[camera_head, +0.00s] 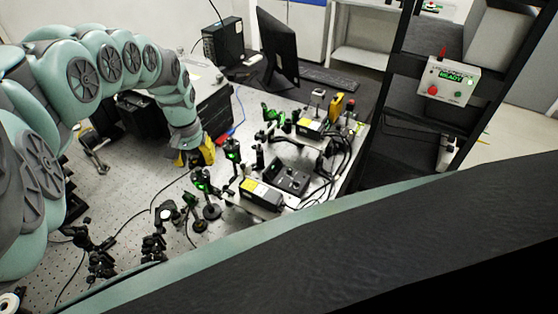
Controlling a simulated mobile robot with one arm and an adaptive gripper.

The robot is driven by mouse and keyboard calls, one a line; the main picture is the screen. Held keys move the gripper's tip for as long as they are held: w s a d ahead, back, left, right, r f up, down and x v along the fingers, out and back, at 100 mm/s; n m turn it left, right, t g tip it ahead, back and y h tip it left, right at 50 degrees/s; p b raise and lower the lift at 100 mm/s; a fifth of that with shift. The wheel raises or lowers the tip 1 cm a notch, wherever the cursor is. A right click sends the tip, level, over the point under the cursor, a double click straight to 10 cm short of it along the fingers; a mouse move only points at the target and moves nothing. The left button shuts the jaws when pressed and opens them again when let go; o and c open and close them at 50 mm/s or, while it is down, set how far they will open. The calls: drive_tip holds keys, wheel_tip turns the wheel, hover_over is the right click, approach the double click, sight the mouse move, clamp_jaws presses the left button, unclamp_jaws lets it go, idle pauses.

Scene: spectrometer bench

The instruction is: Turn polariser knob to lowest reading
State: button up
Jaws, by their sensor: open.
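My teal arm reaches in from the left, and my gripper (203,158), yellow and dark, points down over the perforated optical bench. It is open, and I see nothing held in it. Its fingertips are small and partly hidden. Right of it and below it stand dark post-mounted optics with green parts, one upright mount (232,151) and another mount (201,181). I cannot tell which one carries the polariser knob. A pale control box (449,80) at the upper right shows green text that looks like "READY"; no number is legible.
A black box with knobs (291,180) and a yellow-labelled module (262,194) stand right of the mounts, with cables around them. More mounts (95,250) stand at the lower left. A monitor (277,46) and keyboard (331,78) are behind.

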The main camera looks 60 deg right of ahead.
sight(198, 168)
drive_tip(key=shift+s+f, duration=0.1)
drive_tip(key=shift+f, duration=0.4)
drive_tip(key=shift+d+f, duration=0.15)
drive_tip(key=shift+f, duration=1.1)
drive_tip(key=shift+o, duration=0.2)
drive_tip(key=shift+a, duration=0.2)
clamp_jaws()
